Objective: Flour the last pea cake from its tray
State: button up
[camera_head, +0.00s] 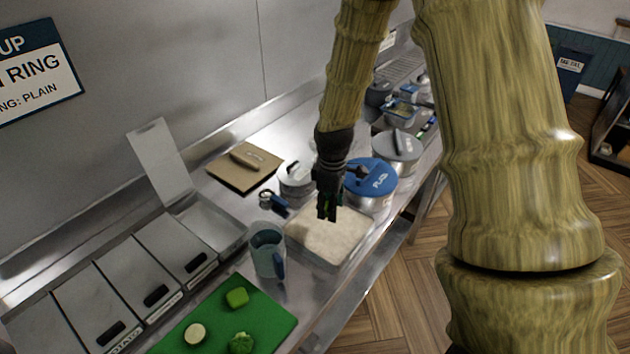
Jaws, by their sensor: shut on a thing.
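My gripper (327,212) points down over the flour tray (318,258), a shallow light-metal tray filled with pale flour. It is shut on a small dark green piece, most likely the pea cake (327,203); the fingers hide most of it. The piece is over the far part of the flour; I cannot tell whether it touches. To the left, one steel bin (214,228) in the row has its lid (160,160) raised, and its visible inside looks empty.
A blue-grey jug (267,252) stands close left of the flour tray. Lidded pots, one with a blue lid (371,177), stand behind and right. A green board (262,318) with food pieces lies in front. Closed bins (135,272) line the wall.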

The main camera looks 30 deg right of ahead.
aim_at(329, 235)
jog(key=shift+w+d+r, duration=0.1)
jog(key=shift+w+d, duration=0.05)
jog(key=shift+w, duration=0.1)
jog(key=shift+s+b, duration=0.45)
jog(key=shift+f, duration=0.45)
jog(key=shift+w+f+b, duration=0.2)
jog(key=shift+f+b, duration=0.25)
jog(key=shift+f, duration=0.05)
jog(key=shift+w+f+b, duration=0.15)
jog(key=shift+f+b, duration=0.3)
jog(key=shift+f, duration=0.05)
jog(key=shift+f+b, duration=0.35)
jog(key=shift+s+f+b, duration=0.25)
jog(key=shift+f+b, duration=0.15)
jog(key=shift+f, duration=0.1)
jog(key=shift+w+f+b, duration=0.1)
jog(key=shift+f+b, duration=0.95)
jog(key=shift+f, duration=1.5)
jog(key=shift+p, duration=0.3)
